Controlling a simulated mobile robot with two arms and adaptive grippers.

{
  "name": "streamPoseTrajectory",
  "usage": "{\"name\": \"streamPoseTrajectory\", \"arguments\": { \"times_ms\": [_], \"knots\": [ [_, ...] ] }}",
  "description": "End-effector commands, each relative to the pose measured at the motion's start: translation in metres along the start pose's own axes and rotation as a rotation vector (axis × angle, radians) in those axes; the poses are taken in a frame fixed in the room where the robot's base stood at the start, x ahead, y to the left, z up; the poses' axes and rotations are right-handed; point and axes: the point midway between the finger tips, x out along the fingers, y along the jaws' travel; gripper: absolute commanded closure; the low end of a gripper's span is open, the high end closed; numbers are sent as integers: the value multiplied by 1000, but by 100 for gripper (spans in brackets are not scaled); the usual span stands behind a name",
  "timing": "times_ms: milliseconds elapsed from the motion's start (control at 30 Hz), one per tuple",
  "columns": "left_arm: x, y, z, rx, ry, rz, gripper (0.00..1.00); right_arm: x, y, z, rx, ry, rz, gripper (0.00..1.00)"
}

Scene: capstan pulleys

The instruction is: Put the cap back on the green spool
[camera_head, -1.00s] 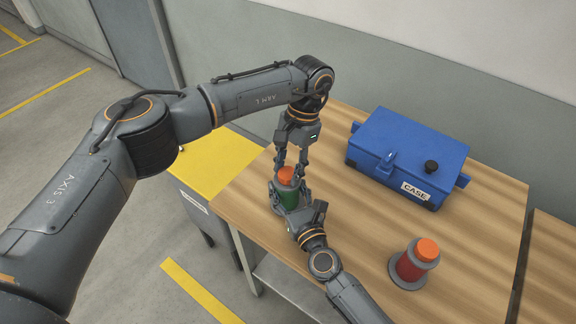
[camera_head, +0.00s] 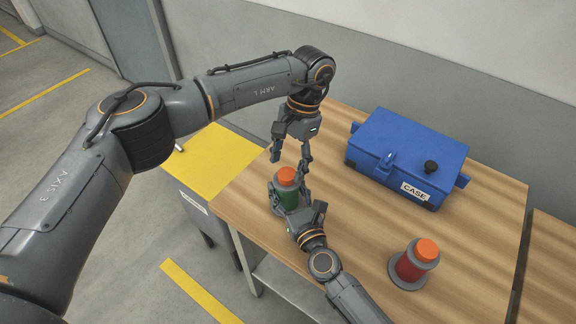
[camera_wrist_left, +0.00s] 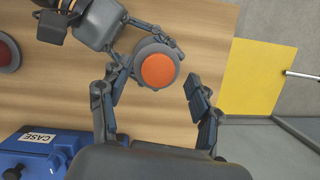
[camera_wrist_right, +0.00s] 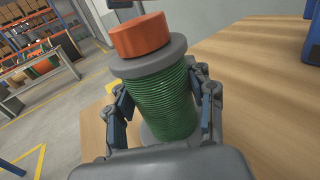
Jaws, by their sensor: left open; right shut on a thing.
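The green spool (camera_head: 289,199) stands upright near the table's left edge. Its green winding shows clearly in the right wrist view (camera_wrist_right: 160,101). An orange cap (camera_head: 287,175) sits on top of its grey upper flange; it also shows in the left wrist view (camera_wrist_left: 159,70) and the right wrist view (camera_wrist_right: 140,36). My right gripper (camera_head: 293,210) is shut around the spool's body. My left gripper (camera_head: 291,157) is open and empty, just above and behind the cap, apart from it; its spread fingers also show in the left wrist view (camera_wrist_left: 150,95).
A blue case (camera_head: 408,155) with a black knob stands at the back right of the table. A red spool (camera_head: 412,264) with an orange cap stands at the front right. A yellow-topped cabinet (camera_head: 212,165) adjoins the left side. The wooden table between them is clear.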

Motion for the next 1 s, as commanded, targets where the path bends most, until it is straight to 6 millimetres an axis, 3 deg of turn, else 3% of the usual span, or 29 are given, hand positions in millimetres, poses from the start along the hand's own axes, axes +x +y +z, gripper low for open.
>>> {"name": "streamPoseTrajectory", "arguments": {
  "times_ms": [200, 600, 767, 1000],
  "knots": [
    [-23, 0, 7, 0, 0, 1, 37, 0, 0, -1, 0, 1, 0, 100],
    [-24, 0, 7, -50, 2, 1, 42, 0, 0, -1, 0, 1, 0, 100],
    [-24, 0, 8, -246, 13, 4, 42, 0, 0, -1, 0, 1, 0, 100],
    [-26, 1, 8, -693, 39, 17, 42, 0, 0, -1, 0, 1, 0, 100]
  ]
}}
